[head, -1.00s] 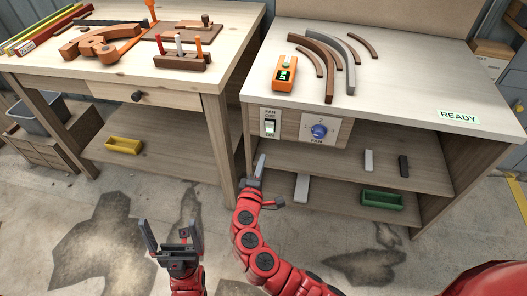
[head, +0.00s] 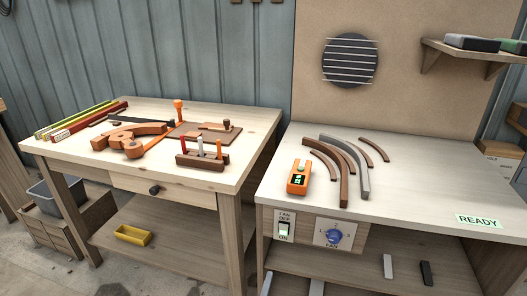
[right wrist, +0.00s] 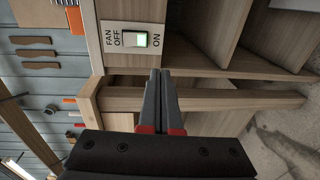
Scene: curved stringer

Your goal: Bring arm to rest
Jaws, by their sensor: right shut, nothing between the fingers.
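My right gripper (head: 266,284) shows only as a grey fingertip at the bottom edge of the head view, below the fan switch (head: 284,228). In the right wrist view the two grey fingers of my right gripper (right wrist: 158,100) lie together, shut with nothing between them. They point toward the bench front, apart from the white fan switch (right wrist: 135,39), which has a green-lit part toward its ON side. The rest of my right arm is hidden below the head view. My left gripper is out of view.
The right bench (head: 420,190) holds curved strips (head: 343,180), an orange meter (head: 299,178) and a READY label (head: 479,221). A blue fan knob (head: 334,237) sits on its front. The left bench (head: 80,155) carries tools and wooden parts.

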